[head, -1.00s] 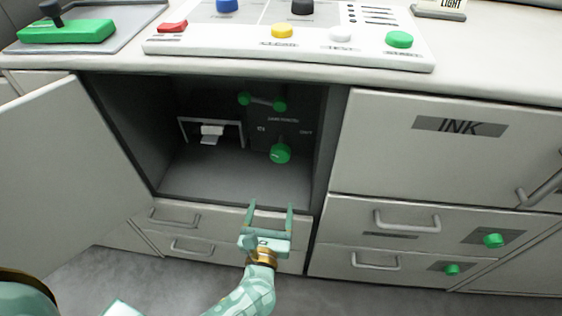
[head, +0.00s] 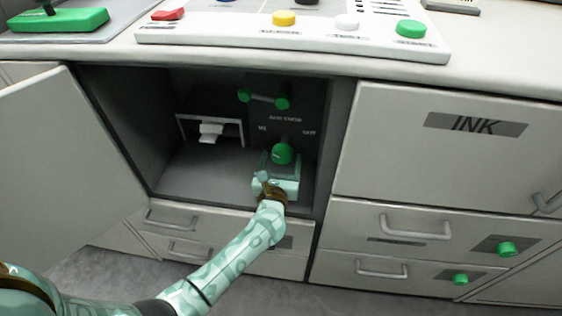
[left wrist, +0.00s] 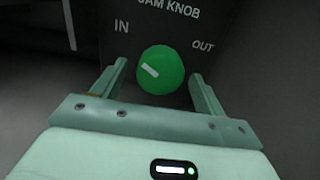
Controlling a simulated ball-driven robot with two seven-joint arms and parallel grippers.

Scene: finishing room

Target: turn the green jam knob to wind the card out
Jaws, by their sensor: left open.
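The green jam knob (head: 282,153) is on the dark back panel inside the open compartment. In the left wrist view the knob (left wrist: 160,70) sits below the label JAM KNOB, with IN at its left and OUT at its right. Its white mark slants toward the upper left, toward IN. My left gripper (head: 279,160) is inside the compartment, open, with its fingers (left wrist: 160,85) on either side of the knob. I cannot tell whether they touch it. The white card (head: 210,131) sticks out of a slot frame left of the knob. My right gripper is not in view.
A green-ended handle (head: 264,99) is just above the knob. The open door (head: 75,170) stands at the left. The INK cabinet (head: 440,150) and drawers are at the right. A button panel (head: 300,38) lies on the counter above.

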